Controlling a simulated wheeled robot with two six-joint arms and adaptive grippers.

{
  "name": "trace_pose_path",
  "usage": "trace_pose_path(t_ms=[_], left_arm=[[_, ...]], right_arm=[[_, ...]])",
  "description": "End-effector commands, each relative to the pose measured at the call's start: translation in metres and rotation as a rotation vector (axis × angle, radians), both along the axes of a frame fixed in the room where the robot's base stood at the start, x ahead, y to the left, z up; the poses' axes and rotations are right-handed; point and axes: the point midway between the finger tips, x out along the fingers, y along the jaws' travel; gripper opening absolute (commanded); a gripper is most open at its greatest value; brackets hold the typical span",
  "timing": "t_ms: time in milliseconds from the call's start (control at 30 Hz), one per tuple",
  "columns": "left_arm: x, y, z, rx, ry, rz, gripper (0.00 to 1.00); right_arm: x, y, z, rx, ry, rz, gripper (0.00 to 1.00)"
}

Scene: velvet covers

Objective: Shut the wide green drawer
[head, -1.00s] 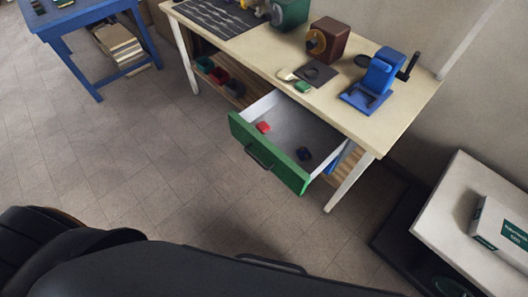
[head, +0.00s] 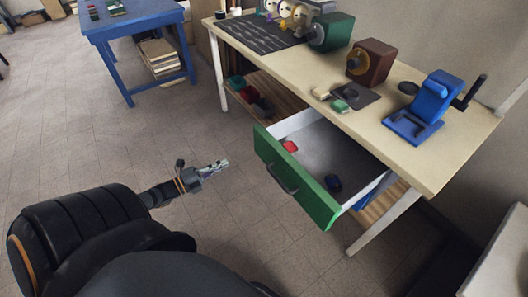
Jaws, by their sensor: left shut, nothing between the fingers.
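The wide green drawer (head: 302,187) hangs open under the cream workbench (head: 395,132), pulled well out toward me. Its green front has a dark bar handle (head: 282,179). My left gripper (head: 219,165) is shut and empty. In the picture it is to the left of the drawer front, apart from it, pointing right. My right gripper is out of view.
On the bench stand a blue hand-cranked device (head: 429,108), a brown box machine (head: 370,63) and a green machine (head: 332,32). A blue table (head: 137,22) is at the back left. The floor (head: 215,215) before the drawer is clear.

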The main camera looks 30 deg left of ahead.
Motion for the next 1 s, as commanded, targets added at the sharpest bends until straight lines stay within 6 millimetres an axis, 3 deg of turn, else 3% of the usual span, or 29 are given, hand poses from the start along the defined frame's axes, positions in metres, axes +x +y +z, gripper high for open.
trace_pose_path(t_ms=[167, 433, 700, 1000], left_arm=[[0.006, -0.002, 0.000, -0.001, -0.002, 0.000, 0.00], [0.053, -0.021, -0.003, -0.002, -0.005, 0.002, 0.00], [0.104, -0.042, -0.003, -0.001, -0.003, 0.003, 0.00], [0.129, -0.053, 0.000, -0.002, 0.002, 0.004, 0.00]], right_arm=[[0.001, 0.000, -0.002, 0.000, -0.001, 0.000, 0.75], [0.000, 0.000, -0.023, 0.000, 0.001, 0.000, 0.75], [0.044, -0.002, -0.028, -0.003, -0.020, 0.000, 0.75], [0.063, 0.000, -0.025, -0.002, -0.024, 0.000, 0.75]])
